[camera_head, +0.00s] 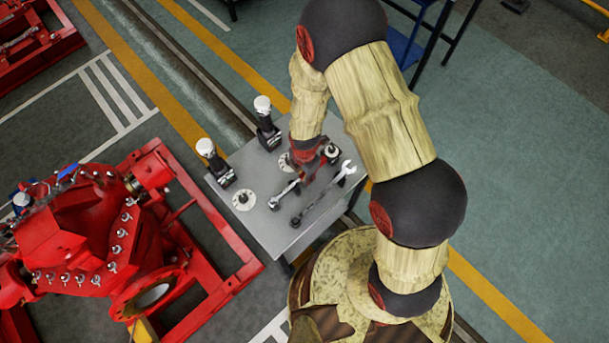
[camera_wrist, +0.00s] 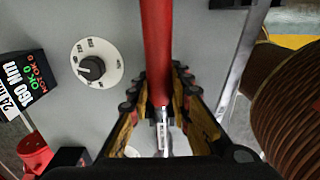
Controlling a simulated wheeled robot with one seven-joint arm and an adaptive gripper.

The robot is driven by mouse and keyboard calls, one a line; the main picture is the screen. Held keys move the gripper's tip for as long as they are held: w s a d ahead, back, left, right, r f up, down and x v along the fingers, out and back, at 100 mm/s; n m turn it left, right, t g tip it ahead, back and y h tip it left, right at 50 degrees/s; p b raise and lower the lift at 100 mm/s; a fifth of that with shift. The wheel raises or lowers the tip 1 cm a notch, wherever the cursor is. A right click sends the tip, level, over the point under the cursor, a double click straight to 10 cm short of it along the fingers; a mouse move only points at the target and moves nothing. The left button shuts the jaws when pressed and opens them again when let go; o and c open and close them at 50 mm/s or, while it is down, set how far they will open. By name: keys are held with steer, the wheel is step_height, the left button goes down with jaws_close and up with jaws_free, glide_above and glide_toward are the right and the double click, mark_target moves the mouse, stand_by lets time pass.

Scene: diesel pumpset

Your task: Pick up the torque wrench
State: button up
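The torque wrench has a red handle (camera_wrist: 158,45) and a chrome lower end (camera_wrist: 163,130). In the wrist view it runs straight down between the fingers of my gripper (camera_wrist: 161,82), which are close against it on both sides. In the head view my gripper (camera_head: 310,167) is over the grey table and covers part of the wrench; its chrome end (camera_head: 277,202) shows to the lower left. I cannot tell whether the wrench is clear of the tabletop.
Two black-and-white power tools (camera_head: 215,163) (camera_head: 265,122) stand at the table's left and back. A white dial disc (camera_head: 243,201) lies nearby. A red pumpset (camera_head: 95,235) is left of the table.

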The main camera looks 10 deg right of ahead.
jaws_close()
steer(key=shift+w+r, duration=0.1)
steer(key=shift+r, duration=0.05)
stand_by(0.5)
